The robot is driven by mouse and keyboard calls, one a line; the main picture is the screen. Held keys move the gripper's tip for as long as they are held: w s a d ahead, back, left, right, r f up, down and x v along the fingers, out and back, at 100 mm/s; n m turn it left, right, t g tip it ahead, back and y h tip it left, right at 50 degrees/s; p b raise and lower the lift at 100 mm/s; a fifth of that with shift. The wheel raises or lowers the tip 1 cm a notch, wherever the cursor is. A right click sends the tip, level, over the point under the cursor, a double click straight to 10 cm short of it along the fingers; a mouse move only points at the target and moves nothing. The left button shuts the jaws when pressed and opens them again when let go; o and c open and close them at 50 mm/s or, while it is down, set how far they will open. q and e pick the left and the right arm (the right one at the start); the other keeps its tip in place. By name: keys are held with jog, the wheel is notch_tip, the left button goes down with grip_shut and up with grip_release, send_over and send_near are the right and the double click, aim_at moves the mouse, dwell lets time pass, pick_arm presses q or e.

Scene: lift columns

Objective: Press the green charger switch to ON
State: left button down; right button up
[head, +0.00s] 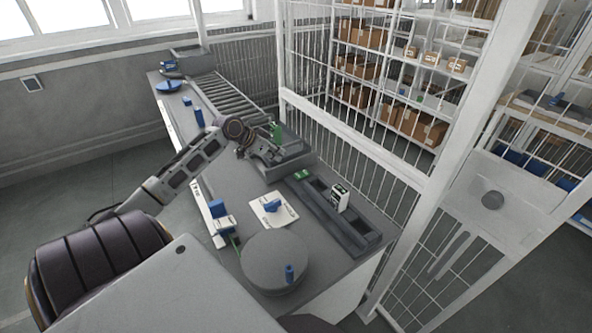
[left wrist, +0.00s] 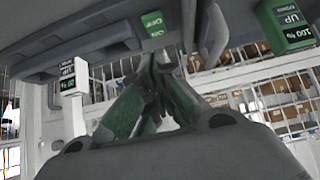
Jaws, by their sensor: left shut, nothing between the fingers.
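My left gripper (head: 277,158) is shut and empty above the bench, to the left of and beyond the switch in the head view. In the left wrist view its closed fingertips (left wrist: 158,62) appear just below the switch in the picture. I cannot tell whether they touch it. My right gripper is not in view.
A white box (head: 340,197) with a dark label stands in the dark tray (head: 365,238). A green upright unit (head: 276,131) is behind my left gripper. A round grey turntable (head: 272,255), a white sheet (head: 287,217) with a blue part and a barred fence (head: 350,150) are nearby.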

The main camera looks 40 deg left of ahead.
pick_arm(q)
jog(key=shift+w+f, duration=0.15)
jog(key=shift+w, duration=0.05)
jog(key=p, duration=0.1)
send_over(301, 174)
jog(key=s+a, duration=0.1)
jog(key=s, duration=0.2)
jog(key=shift+f, duration=3.35)
jog(key=shift+s+f+p, duration=0.15)
jog(key=shift+f+p, duration=0.3)
jog(key=shift+f, duration=1.65)
jog(key=shift+f, duration=0.1)
jog(key=shift+s+f+t+b, duration=0.2)
jog(key=shift+f+t+b, duration=0.3)
jog(key=shift+b, duration=0.5)
jog(key=shift+r, duration=0.2)
jog(key=shift+r+p, duration=0.1)
jog(key=shift+p, duration=0.2)
jog(key=shift+r+p, duration=0.55)
jog(key=shift+r, duration=0.1)
